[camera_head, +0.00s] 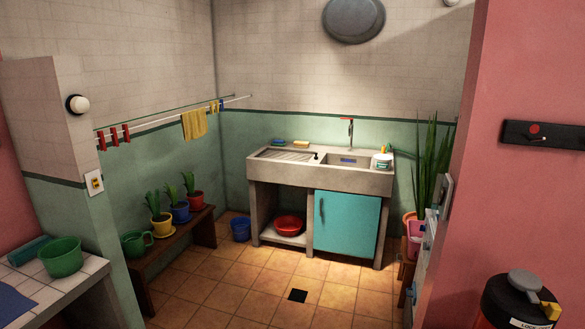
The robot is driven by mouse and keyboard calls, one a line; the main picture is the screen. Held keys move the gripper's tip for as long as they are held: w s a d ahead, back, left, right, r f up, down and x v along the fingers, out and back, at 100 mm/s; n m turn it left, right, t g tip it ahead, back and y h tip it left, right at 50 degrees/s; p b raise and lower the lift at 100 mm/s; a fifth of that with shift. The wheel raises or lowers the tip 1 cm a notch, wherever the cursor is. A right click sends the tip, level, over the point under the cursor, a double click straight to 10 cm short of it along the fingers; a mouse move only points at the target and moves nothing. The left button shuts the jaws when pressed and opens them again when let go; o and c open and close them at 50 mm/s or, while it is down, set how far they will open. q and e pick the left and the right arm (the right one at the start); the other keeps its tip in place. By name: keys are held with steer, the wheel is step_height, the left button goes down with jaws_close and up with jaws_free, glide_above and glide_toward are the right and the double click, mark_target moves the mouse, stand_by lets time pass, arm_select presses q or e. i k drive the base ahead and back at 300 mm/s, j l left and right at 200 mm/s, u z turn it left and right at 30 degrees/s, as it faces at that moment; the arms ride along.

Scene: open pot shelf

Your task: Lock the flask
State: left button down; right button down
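A dark flask-like container (510,303) stands at the bottom right corner, cut off by the frame's lower edge. It has a grey knob (526,281) on top and a yellow piece (549,311) on its right side. A pale label (533,324) with the letters "LOCK" shows at the bottom edge. I cannot tell whether the lid is locked. Neither of my grippers is in view.
A concrete sink (368,180) with a turquoise cabinet door (346,224) stands at the back. A wooden bench (170,251) with potted plants runs along the left wall. A tiled counter (88,284) with a green bowl (61,257) is at lower left. The middle floor is clear.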

mark_target(552, 311)
steer(key=z, duration=1)
